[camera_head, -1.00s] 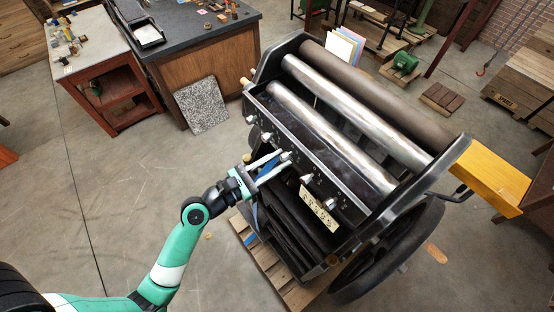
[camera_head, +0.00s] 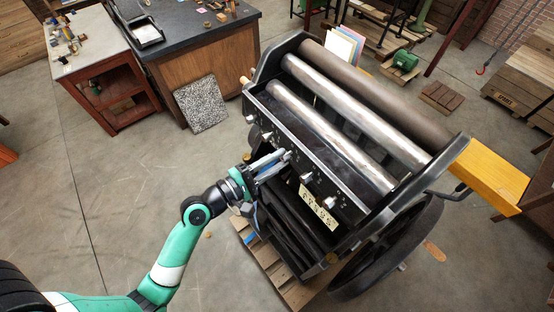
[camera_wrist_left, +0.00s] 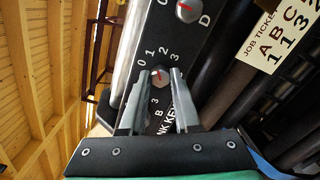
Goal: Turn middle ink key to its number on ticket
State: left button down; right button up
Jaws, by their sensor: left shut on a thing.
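My left gripper (camera_head: 286,158) is at the middle of the row of ink keys on the press front. In the left wrist view, the two fingers of this gripper (camera_wrist_left: 160,82) are shut on the middle ink key (camera_wrist_left: 158,75). This key has a red pointer line, and a dial reading 0, 1, 2, 3 curves above it. The pointer's exact reading is hard to make out. The job ticket (camera_head: 318,208) is fixed to the press, right of the gripper. In the wrist view the ticket (camera_wrist_left: 270,42) shows A, B, C with 1, 1, 3 beside them; its right part is cut off.
Neighbouring ink keys (camera_head: 306,178) and (camera_head: 267,136) stand close on both sides along the black panel. Metal rollers (camera_head: 330,135) lie behind the panel. A large flywheel (camera_head: 385,250) is at the press's right side. The floor left of the press is open.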

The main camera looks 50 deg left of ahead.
pick_arm(q)
jog(key=m+b, duration=0.1)
jog(key=m, duration=0.5)
jog(key=m+b, duration=0.2)
jog(key=m, duration=0.2)
jog(key=shift+f, duration=0.1)
jog(key=shift+m+y+b, duration=0.3)
jog(key=shift+m+b, duration=0.05)
jog(key=shift+m, duration=0.95)
jog(key=c, duration=0.6)
grip_release()
